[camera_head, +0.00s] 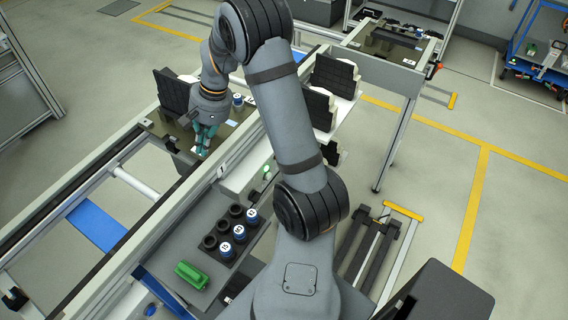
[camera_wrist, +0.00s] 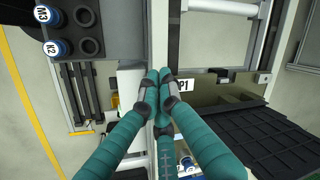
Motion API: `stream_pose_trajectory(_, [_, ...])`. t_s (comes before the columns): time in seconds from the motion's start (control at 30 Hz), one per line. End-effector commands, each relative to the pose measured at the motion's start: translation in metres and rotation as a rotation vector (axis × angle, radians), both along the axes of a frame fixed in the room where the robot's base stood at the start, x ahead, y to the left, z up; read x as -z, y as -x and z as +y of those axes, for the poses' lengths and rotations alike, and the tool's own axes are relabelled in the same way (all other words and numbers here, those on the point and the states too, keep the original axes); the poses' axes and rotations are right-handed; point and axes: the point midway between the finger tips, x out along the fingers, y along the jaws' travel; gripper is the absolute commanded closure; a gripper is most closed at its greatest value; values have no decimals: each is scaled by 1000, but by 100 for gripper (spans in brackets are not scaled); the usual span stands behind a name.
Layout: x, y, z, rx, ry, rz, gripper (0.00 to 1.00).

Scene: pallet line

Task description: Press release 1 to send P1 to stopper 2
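My gripper (camera_head: 204,142) has teal fingers and points down over the near edge of the pallet on the conveyor. In the wrist view the fingertips (camera_wrist: 160,80) meet above the rail edge, with nothing visible between them. The pallet P1 (camera_wrist: 238,88) lies to their right, with its white label showing. In the head view the pallet (camera_head: 160,124) carries a black ribbed block and blue-and-white cylinders. A small green button (camera_head: 266,171) shows on a pale box beside the conveyor, apart from my gripper; its label is not readable. Stopper 2 cannot be made out.
A dark holder (camera_head: 211,256) with black cups and blue, white-topped cylinders stands on the near shelf, beside a green block (camera_head: 191,274). More black ribbed blocks (camera_head: 334,76) stand on a rack to the right. Another pallet (camera_head: 385,45) sits at the back.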

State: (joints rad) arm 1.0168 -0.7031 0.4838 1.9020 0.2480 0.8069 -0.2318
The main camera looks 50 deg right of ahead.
Motion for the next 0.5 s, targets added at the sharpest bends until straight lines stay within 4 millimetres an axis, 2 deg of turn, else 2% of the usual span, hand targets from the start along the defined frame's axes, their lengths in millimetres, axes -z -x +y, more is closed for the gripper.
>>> stream_pose_trajectory(0.03, [39, 9, -30, 181, -74, 41, 100])
stream_pose_trajectory(0.2, [118, 37, -117, 784, -345, 121, 100])
stream_pose_trajectory(0.4, [193, 84, -212, 1405, -643, 137, 100])
stream_pose_trajectory(0.5, [223, 111, -250, 1645, -767, 127, 100])
